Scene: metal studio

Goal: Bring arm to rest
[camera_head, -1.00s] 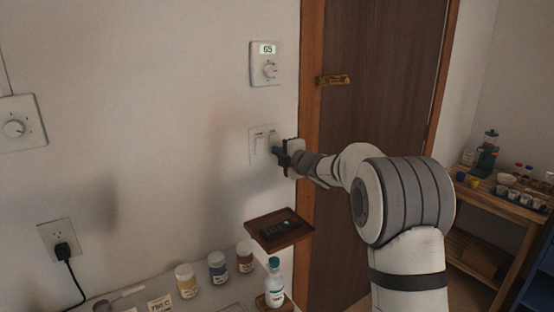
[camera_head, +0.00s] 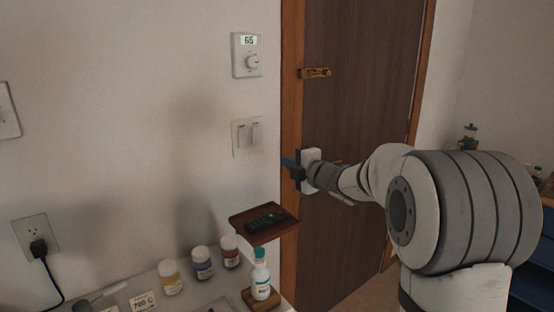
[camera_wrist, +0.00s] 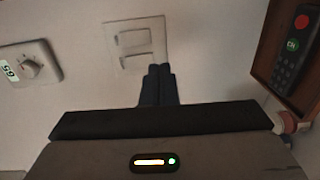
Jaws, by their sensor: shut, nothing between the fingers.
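My gripper (camera_head: 288,162) is shut and empty in the head view. It stands in front of the wooden door's left frame, to the right of and a little below the white double light switch (camera_head: 247,134). A gap shows between fingers and switch in the head view. My arm reaches in from the right side of the head view.
A thermostat (camera_head: 247,55) reading 65 is above the switch. A small wooden shelf (camera_head: 284,228) with a remote (camera_head: 266,221) is below my gripper. Paint jars (camera_head: 202,263) and a teal-capped bottle (camera_head: 260,277) stand on the counter. The door (camera_head: 357,75) is behind my arm.

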